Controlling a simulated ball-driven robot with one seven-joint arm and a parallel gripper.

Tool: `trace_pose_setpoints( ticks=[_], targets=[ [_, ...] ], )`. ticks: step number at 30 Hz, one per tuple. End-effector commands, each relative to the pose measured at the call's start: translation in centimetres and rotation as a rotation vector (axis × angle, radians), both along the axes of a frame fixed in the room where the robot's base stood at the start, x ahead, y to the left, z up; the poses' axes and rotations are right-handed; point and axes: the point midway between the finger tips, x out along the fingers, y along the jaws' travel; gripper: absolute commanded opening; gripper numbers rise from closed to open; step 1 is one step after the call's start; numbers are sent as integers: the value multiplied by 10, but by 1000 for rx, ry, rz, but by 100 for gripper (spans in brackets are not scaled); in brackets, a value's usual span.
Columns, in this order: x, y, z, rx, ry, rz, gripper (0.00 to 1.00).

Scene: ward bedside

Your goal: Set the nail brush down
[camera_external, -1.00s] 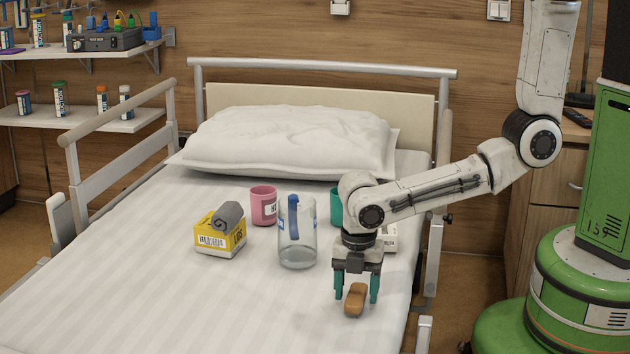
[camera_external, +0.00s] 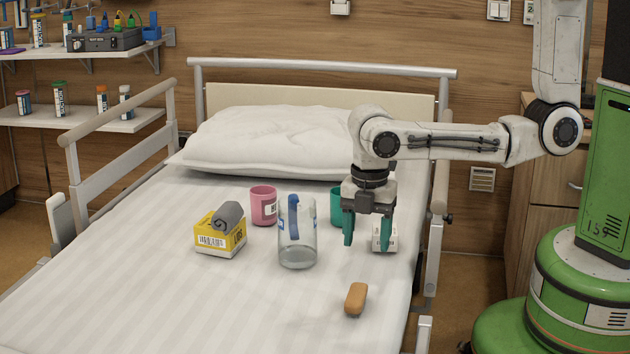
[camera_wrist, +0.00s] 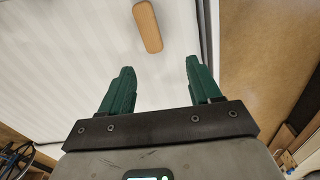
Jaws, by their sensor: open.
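The nail brush (camera_external: 355,299) is a small orange-brown block with rounded ends. It lies on the white bed (camera_external: 200,310) near its right edge, with nothing touching it. It also shows in the wrist view (camera_wrist: 147,26), beyond the fingertips. My gripper (camera_external: 367,242) is open and empty, above the bed and higher than the brush. Its two green fingers point down, and they show apart in the wrist view (camera_wrist: 158,72).
A clear jar (camera_external: 297,245) with a blue item stands left of my gripper. A pink cup (camera_external: 263,207), a teal cup (camera_external: 336,207) and a white box (camera_external: 384,240) are nearby. A yellow box (camera_external: 220,240) carries a rolled grey cloth (camera_external: 228,216). The front left bed is clear.

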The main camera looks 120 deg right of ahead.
Motion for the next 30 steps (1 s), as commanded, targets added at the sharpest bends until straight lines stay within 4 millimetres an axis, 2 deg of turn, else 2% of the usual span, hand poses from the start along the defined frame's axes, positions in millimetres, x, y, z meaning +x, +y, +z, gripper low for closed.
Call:
trace_pose_setpoints(
  ticks=[1,4,6,10,15,18,30],
  targets=[
    [-3,17,6,6,-7,-39,63],
    [-14,44,22,16,-21,-178,63],
    [-25,59,36,21,-31,-282,63],
    [-47,76,61,21,-43,-463,63],
    [-68,83,89,15,-62,-632,63],
    [-73,84,98,12,-70,-687,63],
    [-76,83,102,12,-74,-716,63]
  ],
)
